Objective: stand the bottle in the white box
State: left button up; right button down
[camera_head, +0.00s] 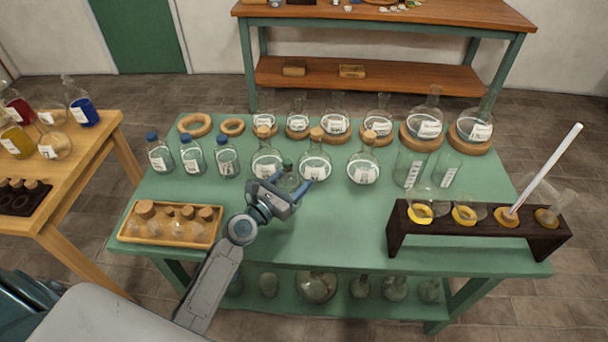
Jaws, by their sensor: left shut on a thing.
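My left gripper (289,186) reaches in from the bottom left over the middle of the green table. It is shut on a small clear, greenish glass bottle (289,177), which looks upright. The jaws hide its lower part, so I cannot tell whether it touches the table. I make out no white box in this view. My right gripper is not in view.
Labelled round flasks (314,168) stand just behind the gripper. Blue-capped bottles (192,157) are behind left, a wooden tray of corked jars (150,231) front left. A dark rack (478,235) with a tilted rod stands at right. The front middle is clear.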

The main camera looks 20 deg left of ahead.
aim_at(310, 168)
pick_arm(q)
jog(key=w+f, duration=0.1)
jog(key=w, duration=0.1)
jog(key=w+f+b, duration=0.1)
jog(key=w, duration=0.1)
jog(key=w+f+b, duration=0.1)
jog(key=w, duration=0.1)
jog(key=shift+d+f, duration=0.1)
jog(key=shift+f, duration=0.4)
jog(key=shift+f+b, duration=0.2)
jog(key=shift+b, duration=0.1)
jog(key=o, duration=1.2)
jog(key=shift+o, duration=0.2)
jog(key=shift+r, duration=0.15)
